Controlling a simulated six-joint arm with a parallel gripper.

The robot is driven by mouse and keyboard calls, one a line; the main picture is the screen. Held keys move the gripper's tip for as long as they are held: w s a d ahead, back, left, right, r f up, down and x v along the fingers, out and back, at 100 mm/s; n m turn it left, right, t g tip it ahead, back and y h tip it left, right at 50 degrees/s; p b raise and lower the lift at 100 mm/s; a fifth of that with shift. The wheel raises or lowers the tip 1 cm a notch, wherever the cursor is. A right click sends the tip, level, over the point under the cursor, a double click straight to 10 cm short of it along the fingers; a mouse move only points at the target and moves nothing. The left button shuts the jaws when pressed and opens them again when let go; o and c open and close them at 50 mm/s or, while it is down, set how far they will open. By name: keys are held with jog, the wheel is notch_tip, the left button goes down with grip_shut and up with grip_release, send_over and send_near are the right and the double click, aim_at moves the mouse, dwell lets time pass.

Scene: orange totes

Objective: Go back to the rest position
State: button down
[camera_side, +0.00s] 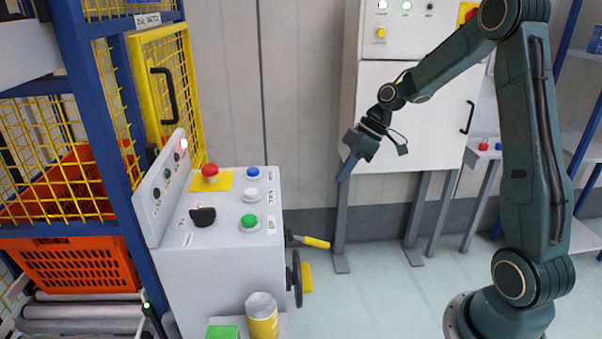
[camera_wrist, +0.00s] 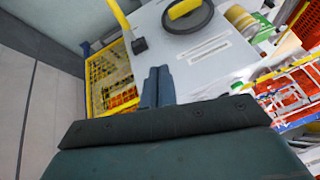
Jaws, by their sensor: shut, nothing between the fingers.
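My gripper (camera_side: 346,168) hangs in the air in the side view, to the right of the grey control console (camera_side: 215,290) and in front of the white wall cabinet. Its blue-grey fingers point down and to the left. In the wrist view the two fingers (camera_wrist: 157,88) lie side by side, shut, with nothing between them. The gripper is apart from everything around it. The console's side with a black handwheel (camera_wrist: 188,16) and a yellow-handled lever (camera_wrist: 122,18) shows ahead of the fingers.
An orange tote (camera_side: 80,265) sits on rollers in the blue-framed rack with yellow mesh at the left. The console top carries a red button (camera_side: 210,170) and a green button (camera_side: 249,220). A yellow can (camera_side: 262,318) stands low in front. The floor between console and arm base is clear.

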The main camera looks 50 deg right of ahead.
jog(key=s+a+r+m+h, duration=0.1)
jog(key=s+a+r+h, duration=0.1)
jog(key=s+a+r, duration=0.3)
jog(key=s+a+r+m+t+h, duration=0.1)
jog(key=s+a+r+m, duration=0.1)
jog(key=s, duration=0.6)
jog(key=s+a+r+m+t+h, duration=0.1)
jog(key=s+a+r+m+h, duration=0.1)
jog(key=s, duration=0.7)
jog(key=shift+a+r+m, duration=0.8)
jog(key=shift+a+r, duration=0.55)
jog(key=shift+a, duration=0.3)
